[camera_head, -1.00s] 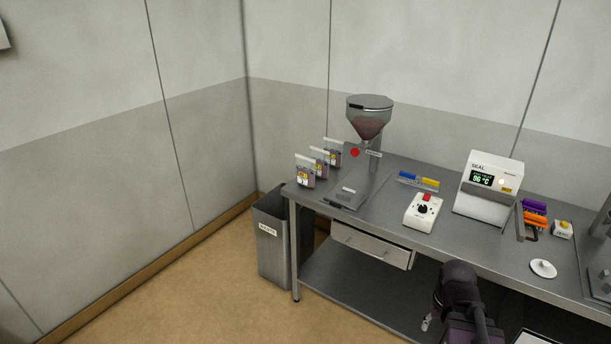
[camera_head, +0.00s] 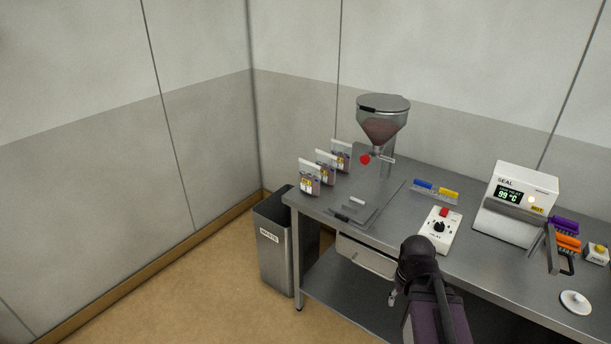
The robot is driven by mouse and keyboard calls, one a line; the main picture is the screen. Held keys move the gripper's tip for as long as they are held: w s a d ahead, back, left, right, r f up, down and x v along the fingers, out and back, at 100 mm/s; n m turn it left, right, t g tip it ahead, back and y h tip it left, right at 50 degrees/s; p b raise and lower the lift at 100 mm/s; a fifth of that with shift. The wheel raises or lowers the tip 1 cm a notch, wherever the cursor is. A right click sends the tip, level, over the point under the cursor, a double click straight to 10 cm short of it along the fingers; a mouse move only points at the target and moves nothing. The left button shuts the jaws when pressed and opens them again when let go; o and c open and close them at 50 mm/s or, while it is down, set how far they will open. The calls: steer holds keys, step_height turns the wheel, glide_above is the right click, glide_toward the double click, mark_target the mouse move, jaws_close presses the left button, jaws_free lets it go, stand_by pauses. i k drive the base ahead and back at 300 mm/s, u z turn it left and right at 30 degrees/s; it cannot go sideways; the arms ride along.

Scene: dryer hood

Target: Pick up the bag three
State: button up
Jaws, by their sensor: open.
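Three small clear bags with pale top strips and yellow labels stand in a slanted row at the left end of the steel table: a front bag (camera_head: 309,181), a middle bag (camera_head: 326,168) and a back bag (camera_head: 341,157). The label numbers are too small for me to tell which is bag three. My gripper (camera_head: 392,297) shows only as a small pale tip beside my dark arm, in front of the table by the drawer. It is open, well to the right of and nearer than the bags, and touches none of them.
A hopper (camera_head: 383,121) stands behind a steel plate right of the bags. A white switch box (camera_head: 439,231), a sealer (camera_head: 517,200) reading 99 °C and colored clips (camera_head: 436,190) stand farther right. A waste bin (camera_head: 274,251) is left of the table (camera_head: 318,206).

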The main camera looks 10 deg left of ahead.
mark_target(309, 173)
steer(key=z, duration=0.05)
steer(key=i, duration=1.05)
steer(key=z, duration=0.35)
